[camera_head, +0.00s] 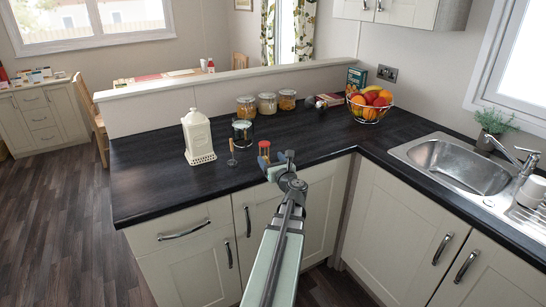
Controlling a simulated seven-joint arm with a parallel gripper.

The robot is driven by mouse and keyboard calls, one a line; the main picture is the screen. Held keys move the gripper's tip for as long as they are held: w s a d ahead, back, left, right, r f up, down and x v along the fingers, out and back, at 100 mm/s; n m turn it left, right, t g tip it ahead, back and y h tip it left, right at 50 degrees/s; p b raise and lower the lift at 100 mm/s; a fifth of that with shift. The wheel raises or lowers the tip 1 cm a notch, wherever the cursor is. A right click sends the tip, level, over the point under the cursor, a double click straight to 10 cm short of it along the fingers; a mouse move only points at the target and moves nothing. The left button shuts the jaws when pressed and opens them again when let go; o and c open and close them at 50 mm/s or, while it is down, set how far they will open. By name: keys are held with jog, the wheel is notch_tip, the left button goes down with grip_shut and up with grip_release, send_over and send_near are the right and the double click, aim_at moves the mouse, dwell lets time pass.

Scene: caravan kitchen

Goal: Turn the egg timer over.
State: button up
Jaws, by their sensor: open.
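A small upright object with a red top (264,145), which looks like the egg timer, stands on the dark worktop near its front edge. Its lower part is partly hidden by my gripper, and I cannot make out its sand. My gripper (277,160) is open, just right of and in front of the timer. One finger overlaps the timer's lower part in the picture; I cannot tell whether they touch.
A wooden-handled utensil (232,152) stands left of the timer, with a dark-rimmed glass jar (242,133) behind it. A cream canister (197,138) is further left. Several storage jars (267,103), a fruit bowl (369,113) and a sink (445,165) lie beyond. The worktop's left end is clear.

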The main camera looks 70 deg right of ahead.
aim_at(267, 155)
jog(key=x, duration=0.3)
jog(key=f+x, duration=0.1)
jog(key=x, duration=0.1)
jog(key=shift+w+d, duration=0.15)
jog(key=shift+d, duration=0.1)
jog(key=shift+x, duration=0.95)
jog(key=c, duration=0.7)
jog(key=shift+r, duration=3.8)
jog(key=shift+c, duration=0.2)
